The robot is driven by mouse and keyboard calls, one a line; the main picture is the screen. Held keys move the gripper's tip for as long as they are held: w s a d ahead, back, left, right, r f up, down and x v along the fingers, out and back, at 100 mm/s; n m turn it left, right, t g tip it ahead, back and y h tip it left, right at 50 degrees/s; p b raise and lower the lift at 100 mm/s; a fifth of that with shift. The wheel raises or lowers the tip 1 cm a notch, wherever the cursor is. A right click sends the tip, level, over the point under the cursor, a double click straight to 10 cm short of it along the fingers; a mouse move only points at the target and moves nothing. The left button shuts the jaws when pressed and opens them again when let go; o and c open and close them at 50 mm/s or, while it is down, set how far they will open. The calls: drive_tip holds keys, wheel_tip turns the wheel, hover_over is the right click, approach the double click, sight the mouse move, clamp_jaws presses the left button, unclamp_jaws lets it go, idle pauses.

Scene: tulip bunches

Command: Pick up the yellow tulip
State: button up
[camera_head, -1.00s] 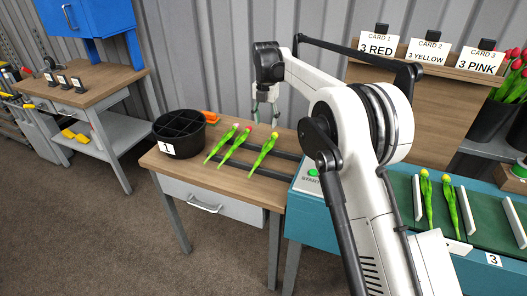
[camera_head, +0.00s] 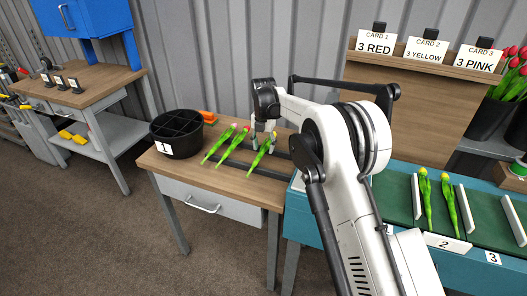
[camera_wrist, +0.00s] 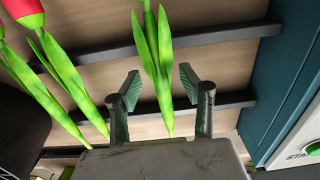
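The yellow tulip (camera_head: 260,155) lies on the wooden table with its head away from me, the rightmost of three tulips. In the wrist view its green leaves and stem (camera_wrist: 157,45) show, but its yellow head is out of frame. My gripper (camera_head: 263,140) is low over this tulip. In the wrist view my gripper (camera_wrist: 160,84) is open, one finger on each side of the stem with gaps between. The fingers do not grip it.
Two reddish tulips (camera_head: 233,147) (camera_head: 216,147) lie to the left. A black divided bucket (camera_head: 178,136) labelled 1 stands beyond them. Dark rails (camera_wrist: 215,36) cross under the tulips. A green-belted conveyor (camera_head: 397,196) with two more yellow-headed tulips (camera_head: 427,196) is at right.

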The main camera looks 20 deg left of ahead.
drive_tip(key=shift+f, duration=0.4)
clamp_jaws()
drive_tip(key=shift+r, duration=0.15)
